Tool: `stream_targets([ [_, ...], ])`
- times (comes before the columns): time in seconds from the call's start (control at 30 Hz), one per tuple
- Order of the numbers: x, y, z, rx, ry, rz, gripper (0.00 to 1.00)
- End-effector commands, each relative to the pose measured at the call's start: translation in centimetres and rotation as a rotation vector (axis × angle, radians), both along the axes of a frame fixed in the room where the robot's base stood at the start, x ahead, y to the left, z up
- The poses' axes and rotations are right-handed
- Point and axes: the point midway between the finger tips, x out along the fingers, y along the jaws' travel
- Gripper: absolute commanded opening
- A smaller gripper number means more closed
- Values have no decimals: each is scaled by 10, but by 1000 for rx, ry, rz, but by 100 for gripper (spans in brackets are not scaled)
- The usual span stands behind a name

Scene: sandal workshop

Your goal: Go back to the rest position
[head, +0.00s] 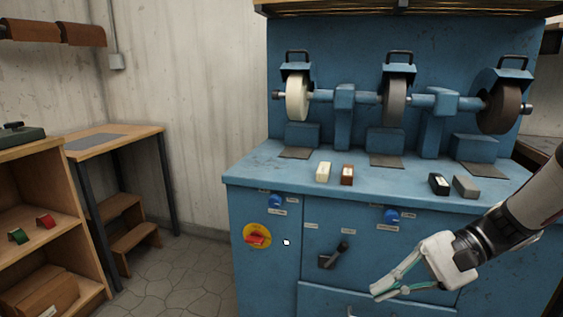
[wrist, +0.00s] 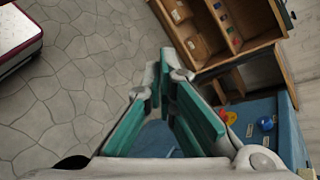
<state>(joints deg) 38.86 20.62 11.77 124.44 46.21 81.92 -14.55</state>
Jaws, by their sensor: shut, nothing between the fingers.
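My gripper (head: 378,293) is at the lower right of the head view, in front of the blue machine cabinet (head: 270,278). Its white body and teal-padded fingers point down and to the left. In the wrist view the fingers (wrist: 168,62) meet at their tips and hold nothing. They look apart from the cabinet, whose blue side shows at the lower right of the wrist view.
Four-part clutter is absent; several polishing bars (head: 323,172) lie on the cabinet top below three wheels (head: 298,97). A red switch (head: 256,239) and a black lever (head: 334,256) are on its front. Wooden shelves (head: 70,200) stand left. Stone floor (head: 180,280) is clear between.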

Motion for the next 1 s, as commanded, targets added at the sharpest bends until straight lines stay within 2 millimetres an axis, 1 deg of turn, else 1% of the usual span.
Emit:
stream_targets([
  [0.03,-14,9,9,-59,-14,53,0],
  [0.13,-42,22,20,-171,-34,146,0],
  [0.23,-70,30,29,-284,-61,232,0],
  [0.4,-117,35,42,-470,-124,358,0],
  [0.57,-158,31,50,-639,-203,454,0],
  [0.6,-168,29,51,-680,-226,474,0],
  [0.7,-188,21,53,-773,-282,517,0],
  [0.8,-204,13,54,-846,-333,545,0],
  [1.0,-224,0,53,-952,-418,577,0],
])
